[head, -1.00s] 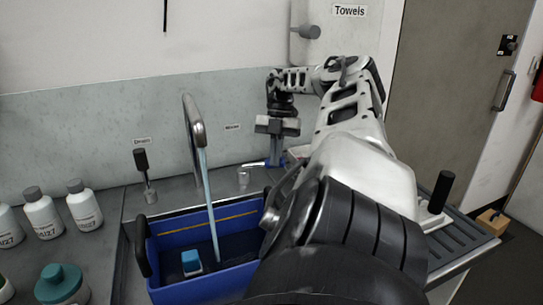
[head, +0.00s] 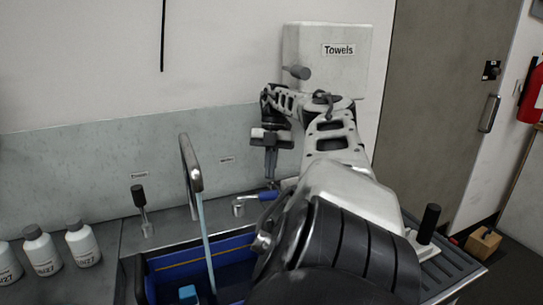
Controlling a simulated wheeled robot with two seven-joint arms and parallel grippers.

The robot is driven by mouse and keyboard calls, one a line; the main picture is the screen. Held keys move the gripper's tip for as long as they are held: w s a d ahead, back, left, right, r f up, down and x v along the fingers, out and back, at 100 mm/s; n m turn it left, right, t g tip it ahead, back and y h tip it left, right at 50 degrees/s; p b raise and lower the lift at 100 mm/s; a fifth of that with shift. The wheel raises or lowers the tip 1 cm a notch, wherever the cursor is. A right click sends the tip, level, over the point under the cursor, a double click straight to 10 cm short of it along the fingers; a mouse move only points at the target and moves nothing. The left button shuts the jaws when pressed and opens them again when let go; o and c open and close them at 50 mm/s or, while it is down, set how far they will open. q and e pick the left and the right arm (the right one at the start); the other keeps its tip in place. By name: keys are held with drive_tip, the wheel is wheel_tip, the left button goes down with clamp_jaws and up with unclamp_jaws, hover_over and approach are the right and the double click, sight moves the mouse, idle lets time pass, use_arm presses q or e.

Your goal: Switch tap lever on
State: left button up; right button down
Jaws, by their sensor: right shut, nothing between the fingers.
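The tap spout (head: 190,165) is a grey arched pipe behind the sink. A pale blue stream of water (head: 206,240) runs from it. The tap lever (head: 267,196) has a blue handle on a short metal base (head: 239,208), right of the spout. It points right, and its far end is partly hidden by my arm. My right gripper (head: 270,178) points down with its fingers shut and empty, just above the blue handle. I cannot tell whether they touch. My left gripper is out of view.
A blue tub (head: 160,269) stands under the stream with a blue-topped block (head: 187,294) in it. A black-handled lever (head: 139,197) stands left of the spout. White bottles (head: 82,246) are at far left. A towel box (head: 340,80) hangs above my right arm.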

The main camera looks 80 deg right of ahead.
drive_tip(key=shift+w+d+r, duration=0.1)
drive_tip(key=shift+d+r, duration=0.1)
drive_tip(key=shift+r, duration=0.2)
drive_tip(key=shift+d+r, duration=0.1)
drive_tip(key=shift+r, duration=0.15)
drive_tip(key=shift+s, duration=0.2)
drive_tip(key=shift+w, duration=0.1)
